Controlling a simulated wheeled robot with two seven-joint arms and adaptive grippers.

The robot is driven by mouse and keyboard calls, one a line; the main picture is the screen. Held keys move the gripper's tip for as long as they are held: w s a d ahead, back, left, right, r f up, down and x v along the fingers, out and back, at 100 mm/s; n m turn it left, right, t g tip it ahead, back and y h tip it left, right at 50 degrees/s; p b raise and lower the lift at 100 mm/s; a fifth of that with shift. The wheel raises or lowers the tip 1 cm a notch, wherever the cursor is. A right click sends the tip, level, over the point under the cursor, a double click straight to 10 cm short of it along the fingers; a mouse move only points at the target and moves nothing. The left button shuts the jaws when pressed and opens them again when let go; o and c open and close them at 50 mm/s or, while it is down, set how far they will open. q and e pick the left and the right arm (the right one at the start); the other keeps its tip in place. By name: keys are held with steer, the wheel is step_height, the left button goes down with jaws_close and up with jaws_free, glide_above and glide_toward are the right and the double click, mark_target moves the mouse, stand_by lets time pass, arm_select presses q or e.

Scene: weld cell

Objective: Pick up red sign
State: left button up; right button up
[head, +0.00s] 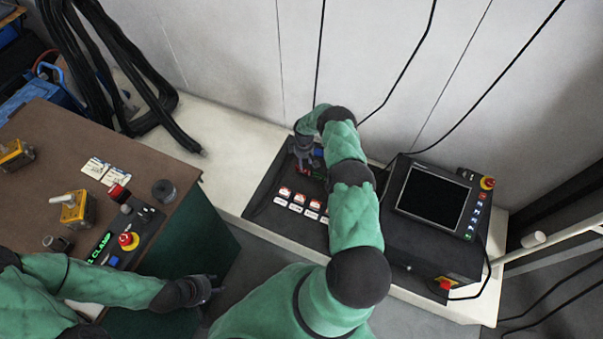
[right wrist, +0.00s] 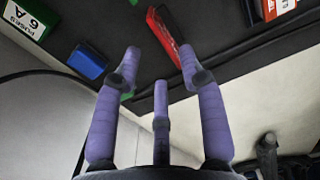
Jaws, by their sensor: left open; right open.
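The red sign is a flat red piece (right wrist: 168,38) on the dark board in the right wrist view. In the head view only a small patch of red (head: 304,172) shows beside my right gripper, which partly hides it. My right gripper (head: 303,168) is over the dark board; its purple fingers (right wrist: 159,62) are spread and empty, with the red piece just beyond the tips. I cannot tell if a fingertip touches it. My left gripper (head: 213,288) is open and empty, low beside the brown bench.
A blue block (right wrist: 87,59) and a green "FUSES 6 A" box (right wrist: 32,18) lie near the red piece. Red-and-white labelled pieces (head: 284,192) sit on the board. A screen panel (head: 433,197) stands to its right. The brown bench (head: 85,130) holds yellow devices and a control box.

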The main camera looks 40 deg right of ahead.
mark_target(303, 171)
steer(key=shift+s+a+f+b, duration=0.1)
steer(key=shift+f+b, duration=0.65)
steer(key=shift+f, duration=0.7)
steer(key=shift+a+f+b, duration=0.1)
steer(key=shift+f+b, duration=0.6)
steer(key=shift+f, duration=0.7)
steer(key=shift+r, duration=0.1)
jaws_close()
